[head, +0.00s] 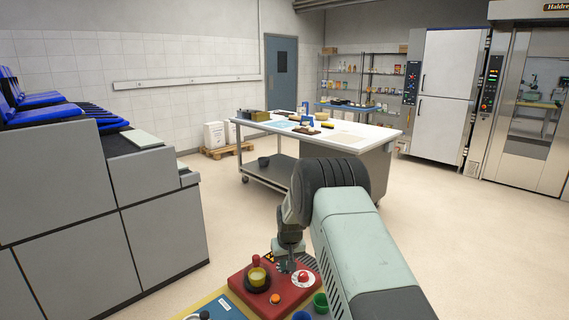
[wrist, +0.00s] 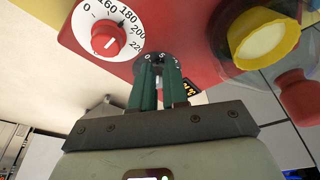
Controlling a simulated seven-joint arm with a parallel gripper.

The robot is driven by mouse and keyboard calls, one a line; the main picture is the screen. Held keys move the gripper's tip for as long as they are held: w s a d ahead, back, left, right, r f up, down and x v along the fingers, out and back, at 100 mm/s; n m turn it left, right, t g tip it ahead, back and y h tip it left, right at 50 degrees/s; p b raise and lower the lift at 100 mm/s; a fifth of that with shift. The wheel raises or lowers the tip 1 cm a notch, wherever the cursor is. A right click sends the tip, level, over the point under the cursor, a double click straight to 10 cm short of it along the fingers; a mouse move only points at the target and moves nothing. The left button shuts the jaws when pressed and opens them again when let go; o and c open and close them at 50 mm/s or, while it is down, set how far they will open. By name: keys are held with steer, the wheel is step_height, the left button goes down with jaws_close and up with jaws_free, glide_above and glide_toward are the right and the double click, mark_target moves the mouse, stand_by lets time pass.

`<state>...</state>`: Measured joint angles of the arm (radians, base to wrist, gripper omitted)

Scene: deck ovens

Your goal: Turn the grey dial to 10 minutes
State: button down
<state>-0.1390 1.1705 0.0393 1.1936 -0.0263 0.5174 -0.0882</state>
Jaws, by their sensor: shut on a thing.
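My gripper (wrist: 160,72) has two green fingers and is shut at a small dark scale (wrist: 162,57) on the red panel (wrist: 190,25). The scale shows the numbers 0 and 5; the marks further right are partly covered. The grey dial is between the fingers and mostly hidden by them, so I cannot tell where its pointer stands. In the head view my gripper (head: 286,262) reaches down to the far edge of the red panel (head: 237,280), and the grey dial is hidden there.
A red knob on a white temperature scale (wrist: 103,38) is left of my fingers in the wrist view. A yellow-rimmed button (wrist: 262,38) and a red knob (wrist: 299,97) are to the right. An orange button (head: 275,299) and a green one (head: 320,302) are nearer the front.

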mark_target(291, 274)
steer(key=shift+s+a+f, duration=0.5)
steer(key=shift+s+f, duration=0.05)
steer(key=shift+s, duration=0.2)
steer(key=shift+d+r, duration=0.1)
steer(key=shift+r, duration=0.05)
steer(key=shift+w+d+r, duration=0.1)
steer(key=shift+d+r, duration=0.05)
steer(key=shift+r, duration=1.4)
steer(key=shift+w+d+r, duration=0.1)
steer(key=shift+r, duration=1.45)
steer(key=shift+w+d+f, duration=0.2)
steer(key=shift+d+f, duration=0.1)
steer(key=shift+f, duration=0.7)
steer(key=shift+w+d+f, duration=0.15)
steer(key=shift+d+f, duration=0.15)
steer(key=shift+f, duration=0.65)
steer(key=shift+w+d+f, duration=0.2)
steer(key=shift+d+f, duration=0.1)
steer(key=shift+f, duration=0.7)
steer(key=shift+a+f, duration=0.15)
